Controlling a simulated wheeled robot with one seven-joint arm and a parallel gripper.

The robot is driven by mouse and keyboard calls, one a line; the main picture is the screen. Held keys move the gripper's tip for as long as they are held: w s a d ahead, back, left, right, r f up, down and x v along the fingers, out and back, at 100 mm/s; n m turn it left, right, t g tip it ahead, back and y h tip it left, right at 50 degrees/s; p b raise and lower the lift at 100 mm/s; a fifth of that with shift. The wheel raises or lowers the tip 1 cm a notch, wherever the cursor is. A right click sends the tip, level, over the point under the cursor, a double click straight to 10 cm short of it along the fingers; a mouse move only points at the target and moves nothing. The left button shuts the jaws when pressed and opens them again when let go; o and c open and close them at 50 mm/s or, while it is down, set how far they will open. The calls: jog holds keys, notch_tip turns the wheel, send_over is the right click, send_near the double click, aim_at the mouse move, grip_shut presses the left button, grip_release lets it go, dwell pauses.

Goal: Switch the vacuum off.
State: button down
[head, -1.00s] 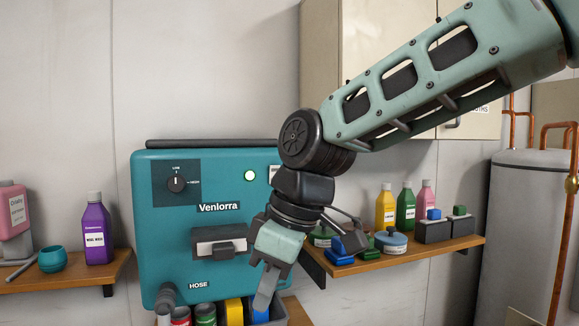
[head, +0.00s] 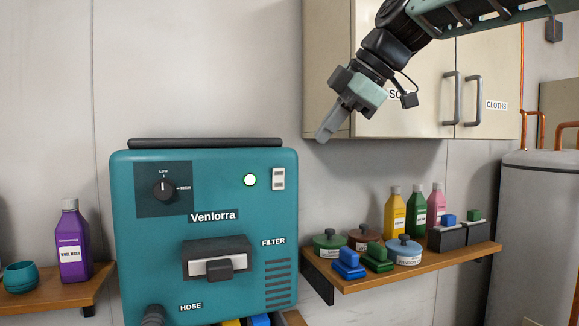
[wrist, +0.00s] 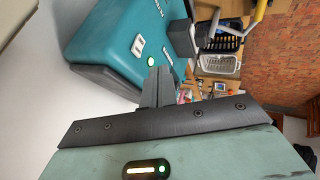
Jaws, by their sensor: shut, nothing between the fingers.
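The vacuum (head: 140,260) is a teal wall unit marked Venlorra. Its front has a black dial (head: 164,190) marked low and high, with the pointer roughly upward at low. A green light (head: 250,180) is lit, and beside it on the right is a white rocker switch (head: 278,179); its tilt is hard to read. My gripper (head: 325,137) is shut and empty, above and right of the switch, apart from the vacuum. In the wrist view the shut fingers (wrist: 157,77) point toward the vacuum (wrist: 115,40), and the green light (wrist: 152,61) shows just beyond their tips.
A filter drawer (head: 217,258) sits low on the vacuum's front. A right shelf (head: 430,257) holds bottles, round tins and small blocks. A purple bottle (head: 75,242) stands on the left shelf. A wall cabinet (head: 400,75) hangs close behind my gripper. The wall above the vacuum is clear.

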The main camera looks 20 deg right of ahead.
aim_at(277, 173)
jog(key=p+x, duration=0.1)
jog(key=x, duration=0.2)
jog(key=w+p+x, duration=0.1)
jog(key=p+x, duration=0.1)
jog(key=x, duration=0.2)
jog(key=w+r+p+x, duration=0.1)
jog(key=x, duration=0.2)
jog(key=shift+w+f, duration=0.15)
jog(key=shift+w+f+p, duration=0.1)
jog(key=shift+w+p, duration=0.5)
jog(key=shift+w, duration=0.25)
jog(key=shift+w+r+g+p, duration=0.3)
jog(key=shift+w+p, duration=0.1)
jog(key=shift+p, duration=0.6)
jog(key=shift+f, duration=0.15)
jog(key=shift+r, duration=0.8)
